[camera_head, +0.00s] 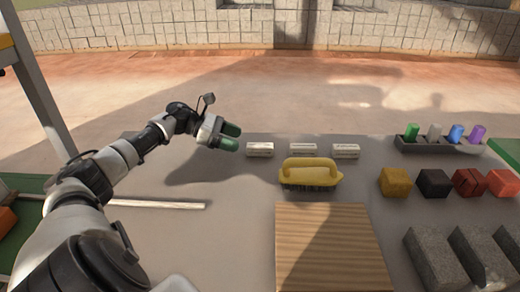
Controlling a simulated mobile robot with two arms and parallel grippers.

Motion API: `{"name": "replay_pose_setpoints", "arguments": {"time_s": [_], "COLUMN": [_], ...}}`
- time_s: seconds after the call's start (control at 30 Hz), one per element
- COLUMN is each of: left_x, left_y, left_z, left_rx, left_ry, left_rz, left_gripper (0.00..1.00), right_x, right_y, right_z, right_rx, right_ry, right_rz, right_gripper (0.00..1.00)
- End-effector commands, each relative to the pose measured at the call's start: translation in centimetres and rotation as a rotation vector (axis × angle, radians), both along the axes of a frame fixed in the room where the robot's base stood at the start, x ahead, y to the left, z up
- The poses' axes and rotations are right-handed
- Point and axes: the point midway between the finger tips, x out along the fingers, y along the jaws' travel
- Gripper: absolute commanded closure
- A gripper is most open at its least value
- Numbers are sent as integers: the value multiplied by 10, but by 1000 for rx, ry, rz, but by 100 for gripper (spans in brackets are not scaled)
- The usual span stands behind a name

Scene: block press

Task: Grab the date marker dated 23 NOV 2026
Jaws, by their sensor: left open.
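Three small white blocks lie in a row on the grey table: a left one (260,149), a middle one (303,148) and a right one (346,151). They look like the date markers, but any print on them is too small to read, so I cannot tell which is dated 23 NOV 2026. My left gripper (231,137) has green fingertips. It is open and empty, just left of the left white block and apart from it. My right gripper is not in view.
A yellow brush (310,173) lies in front of the row, with a wooden board (330,250) nearer. At right are a dark tray (440,146) of coloured pegs, several coloured cubes and grey blocks (435,258). A pale strip (160,204) lies at left.

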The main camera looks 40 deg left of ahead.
Motion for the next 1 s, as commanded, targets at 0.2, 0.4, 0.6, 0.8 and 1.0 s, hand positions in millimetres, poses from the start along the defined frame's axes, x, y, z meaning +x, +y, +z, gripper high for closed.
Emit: {"name": "replay_pose_setpoints", "arguments": {"time_s": [0.2,0.4,0.6,0.8,1.0], "left_x": [7,21,29,29,28], "left_y": [-11,-36,-45,-44,-44], "left_z": [-5,-15,-21,-21,-21], "left_rx": [-2,-4,0,0,0], "left_ry": [0,-2,0,0,0], "left_rz": [-1,-2,1,1,1], "left_gripper": [38,38,38,49,80], "right_x": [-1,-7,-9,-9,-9], "right_y": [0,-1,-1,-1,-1], "right_z": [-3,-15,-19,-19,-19], "right_rx": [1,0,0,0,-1], "right_ry": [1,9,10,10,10], "right_rz": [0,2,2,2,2], "right_gripper": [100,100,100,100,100]}}
